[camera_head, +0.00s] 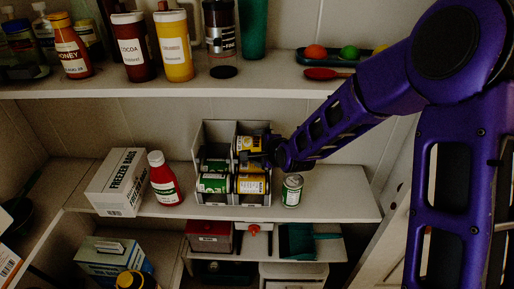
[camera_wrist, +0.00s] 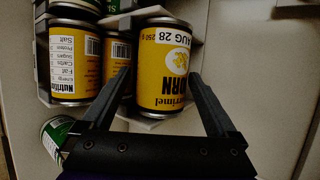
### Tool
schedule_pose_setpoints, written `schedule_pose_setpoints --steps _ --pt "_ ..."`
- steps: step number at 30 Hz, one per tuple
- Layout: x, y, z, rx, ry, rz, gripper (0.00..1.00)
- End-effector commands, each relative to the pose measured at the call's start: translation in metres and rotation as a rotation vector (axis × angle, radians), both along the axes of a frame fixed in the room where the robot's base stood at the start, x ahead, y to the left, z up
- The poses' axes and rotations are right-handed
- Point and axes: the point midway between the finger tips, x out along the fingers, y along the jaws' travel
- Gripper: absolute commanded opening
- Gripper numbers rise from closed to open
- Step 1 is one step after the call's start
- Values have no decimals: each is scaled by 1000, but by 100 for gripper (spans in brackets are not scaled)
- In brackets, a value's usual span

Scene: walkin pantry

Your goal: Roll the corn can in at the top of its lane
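The corn can (camera_head: 249,144), with a yellow label, lies on its side at the upper right of the can rack (camera_head: 215,133). It fills the middle of the wrist view (camera_wrist: 163,72). My gripper (camera_head: 268,155) reaches in from the right; in the wrist view its fingers (camera_wrist: 161,72) lie along both sides of the can, with tips close against it. The contact points are partly hidden. More yellow cans (camera_head: 250,184) lie lower in the right lane. Green-labelled cans (camera_head: 212,183) lie in the left lane.
A loose green-labelled can (camera_head: 292,190) stands upright right of the rack. A red bottle (camera_head: 163,180) and freezer bag box (camera_head: 117,182) stand to the left. The upper shelf (camera_head: 270,85) runs above the rack. The shelf right of the loose can is clear.

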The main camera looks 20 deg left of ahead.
Motion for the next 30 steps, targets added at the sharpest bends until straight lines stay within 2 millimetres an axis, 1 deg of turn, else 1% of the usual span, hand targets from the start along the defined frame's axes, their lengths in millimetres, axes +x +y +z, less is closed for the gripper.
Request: schedule_pose_setpoints --steps 8,12,14,17,23,24,30 --pt "-1 -1 -1 -2 4 0 100" --pt "-7 -8 7 -1 2 -3 100" --pt "-14 -14 13 -1 2 -3 100" --pt "-27 -26 26 -2 -1 -3 100" --pt "-58 -53 53 -3 -1 -5 100" --pt "-64 -58 60 -3 -3 -5 100" --pt "-91 -80 82 -3 -1 -4 100"
